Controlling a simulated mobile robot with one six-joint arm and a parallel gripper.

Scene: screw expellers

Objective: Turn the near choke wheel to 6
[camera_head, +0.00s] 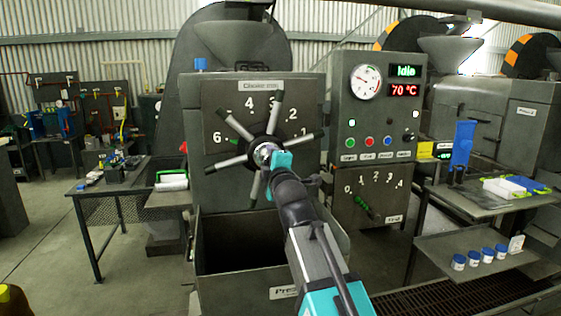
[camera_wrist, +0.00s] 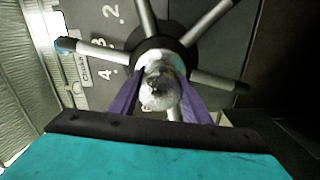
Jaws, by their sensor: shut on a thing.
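The near choke wheel (camera_head: 250,134) is on the front panel of the near press. It has a dark round hub and several grey spokes with dark tips. Numbers from 1 to 6 are arced around it, with 6 at the left and 1 at the right; 5 is not clearly seen. In the wrist view the wheel (camera_wrist: 196,55) has one spoke with a bluish tip, pointing left close to the 3. My gripper (camera_head: 270,156) faces the hub. Its two purple fingers (camera_wrist: 160,92) are shut on the pale hub centre, partly hiding the lower spokes.
An open dark bin (camera_head: 235,262) sits below the wheel. A control box (camera_head: 372,112) with a gauge, buttons and displays reading Idle and 70 °C stands to the right. A side table (camera_head: 105,190) is at left, and a shelf with jars (camera_head: 470,252) is at right.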

